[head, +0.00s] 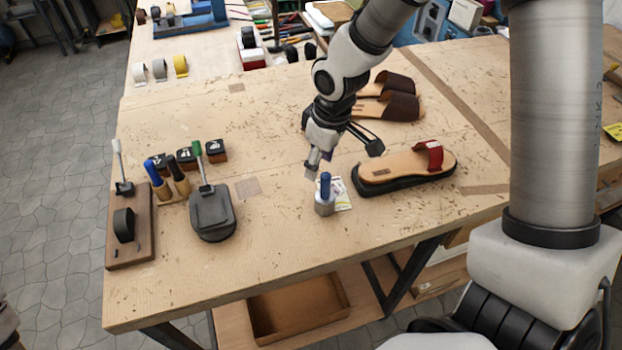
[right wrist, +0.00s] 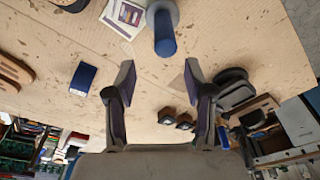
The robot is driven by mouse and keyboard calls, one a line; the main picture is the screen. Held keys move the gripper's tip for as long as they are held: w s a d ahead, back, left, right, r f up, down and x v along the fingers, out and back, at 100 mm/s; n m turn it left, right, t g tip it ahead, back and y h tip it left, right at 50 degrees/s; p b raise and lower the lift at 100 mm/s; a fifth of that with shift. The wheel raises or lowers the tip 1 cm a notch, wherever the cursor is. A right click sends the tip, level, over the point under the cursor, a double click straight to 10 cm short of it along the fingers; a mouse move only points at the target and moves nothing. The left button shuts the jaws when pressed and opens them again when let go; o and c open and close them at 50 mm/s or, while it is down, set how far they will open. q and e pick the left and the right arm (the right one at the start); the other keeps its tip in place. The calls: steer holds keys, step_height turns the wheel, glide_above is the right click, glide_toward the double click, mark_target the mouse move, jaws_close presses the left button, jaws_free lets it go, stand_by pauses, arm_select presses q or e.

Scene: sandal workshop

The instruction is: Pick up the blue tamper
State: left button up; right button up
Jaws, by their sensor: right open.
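The blue tamper (head: 325,188) stands upright on the workbench, with a blue handle on a grey metal base. In the right wrist view the tamper (right wrist: 164,35) shows at the top middle, its handle pointing towards the camera. My right gripper (head: 344,156) is open and empty, just behind the tamper in the head view. In the right wrist view the tamper's handle is beyond the open fingertips (right wrist: 160,78), roughly centred, not between them. My left gripper is not in view.
A printed card (head: 341,194) lies beside the tamper. A sandal with a red strap (head: 434,157) sits to its right. A dark grey block (head: 211,212) and a wooden board (head: 130,235) stand left. A blue box (right wrist: 83,78) lies nearby. The bench front is clear.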

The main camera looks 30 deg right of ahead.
mark_target(326, 175)
steer(key=s, duration=0.1)
steer(key=s+f, duration=0.1)
steer(key=s, duration=0.1)
steer(key=shift+s+d+f+p, duration=0.1)
steer(key=shift+p, duration=0.2)
steer(key=shift+s+f, duration=0.2)
steer(key=shift+f, duration=0.6)
steer(key=w+f, duration=0.2)
steer(key=f, duration=0.1)
steer(key=shift+w+f, duration=0.15)
steer(key=shift+w, duration=0.25)
steer(key=shift+s+r, duration=0.25)
steer(key=shift+s, duration=0.05)
steer(key=c, duration=0.3)
steer(key=shift+s+r, duration=0.15)
steer(key=shift+s, duration=0.2)
jaws_close()
steer(key=shift+w, duration=0.25)
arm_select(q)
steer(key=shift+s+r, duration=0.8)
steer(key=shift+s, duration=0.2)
